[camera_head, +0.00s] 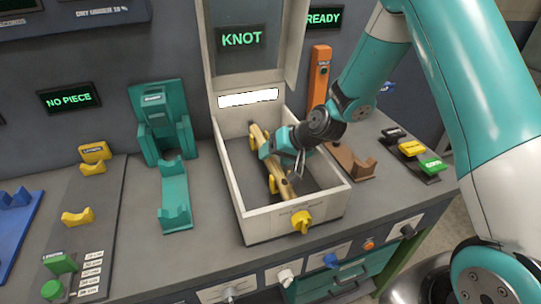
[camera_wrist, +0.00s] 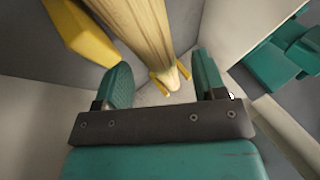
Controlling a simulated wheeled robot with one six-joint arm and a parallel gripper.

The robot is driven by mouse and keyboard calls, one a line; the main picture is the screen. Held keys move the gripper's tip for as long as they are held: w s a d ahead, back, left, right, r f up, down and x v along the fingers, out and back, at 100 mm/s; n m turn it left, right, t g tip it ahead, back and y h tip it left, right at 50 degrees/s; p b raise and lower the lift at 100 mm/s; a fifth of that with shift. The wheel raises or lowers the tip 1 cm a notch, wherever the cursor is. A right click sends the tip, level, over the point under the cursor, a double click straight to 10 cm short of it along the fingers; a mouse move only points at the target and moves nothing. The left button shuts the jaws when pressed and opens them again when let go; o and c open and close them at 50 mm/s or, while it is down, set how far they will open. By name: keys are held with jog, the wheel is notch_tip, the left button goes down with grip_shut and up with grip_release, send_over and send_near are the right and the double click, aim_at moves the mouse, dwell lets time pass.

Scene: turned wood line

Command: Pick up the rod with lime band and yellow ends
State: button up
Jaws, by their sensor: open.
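A pale wooden rod (camera_head: 284,186) lies lengthwise in an open white box (camera_head: 295,217), on yellow supports (camera_head: 272,184). No lime band or yellow end shows clearly on it; my gripper hides its middle in the head view. My gripper (camera_head: 284,160) is inside the box, over the rod. In the wrist view the rod (camera_wrist: 142,30) runs from the top edge toward the space between the two teal fingers of my open gripper (camera_wrist: 163,75). The fingers stand apart on either side of its line. I cannot tell whether either touches it.
Box walls surround my gripper closely.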

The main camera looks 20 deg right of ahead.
jog(key=shift+w+a+f, duration=0.3)
jog(key=shift+w+f, duration=0.05)
jog(key=shift+f, duration=0.15)
jog(key=c, duration=1.1)
